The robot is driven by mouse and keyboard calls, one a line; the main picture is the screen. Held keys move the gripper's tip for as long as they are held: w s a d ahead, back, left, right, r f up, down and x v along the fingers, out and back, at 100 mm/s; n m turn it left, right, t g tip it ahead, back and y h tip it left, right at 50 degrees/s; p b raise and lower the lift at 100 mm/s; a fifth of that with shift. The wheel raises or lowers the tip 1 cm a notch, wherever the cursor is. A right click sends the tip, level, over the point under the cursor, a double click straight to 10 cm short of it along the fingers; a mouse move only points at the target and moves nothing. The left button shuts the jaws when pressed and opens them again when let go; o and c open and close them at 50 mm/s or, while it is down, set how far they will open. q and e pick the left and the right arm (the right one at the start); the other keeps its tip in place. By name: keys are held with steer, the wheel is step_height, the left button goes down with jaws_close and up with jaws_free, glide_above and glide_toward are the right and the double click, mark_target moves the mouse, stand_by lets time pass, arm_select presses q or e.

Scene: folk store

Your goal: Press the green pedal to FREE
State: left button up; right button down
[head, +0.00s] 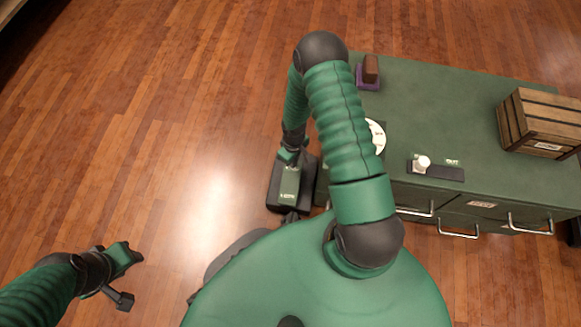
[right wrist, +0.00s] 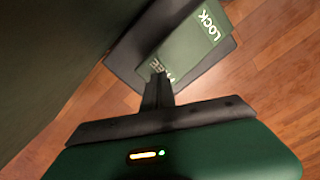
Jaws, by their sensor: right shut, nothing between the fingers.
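The green pedal (head: 290,183) sits on a dark base on the floor, beside the left side of the green cabinet. In the right wrist view the pedal's green plate (right wrist: 190,42) reads LOCK at its far end and FREE at its near end. My right gripper (head: 289,163) reaches down over the pedal. Its shut, empty fingers (right wrist: 157,82) are at the FREE end and partly cover that word. I cannot tell whether they touch the plate.
The green cabinet (head: 440,100) stands at right, with drawer handles (head: 458,232) at its front. On top are a wooden crate (head: 540,122), a brown block on a purple base (head: 368,78), a white dial (head: 376,137) and a white knob (head: 422,164). Left floor is clear.

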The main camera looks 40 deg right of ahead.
steer(key=shift+f, duration=0.2)
steer(key=shift+f+b, duration=0.9)
steer(key=shift+f, duration=0.3)
steer(key=shift+r, duration=0.1)
step_height(320, 180, up, 9)
steer(key=p, duration=0.8)
steer(key=shift+p, duration=0.4)
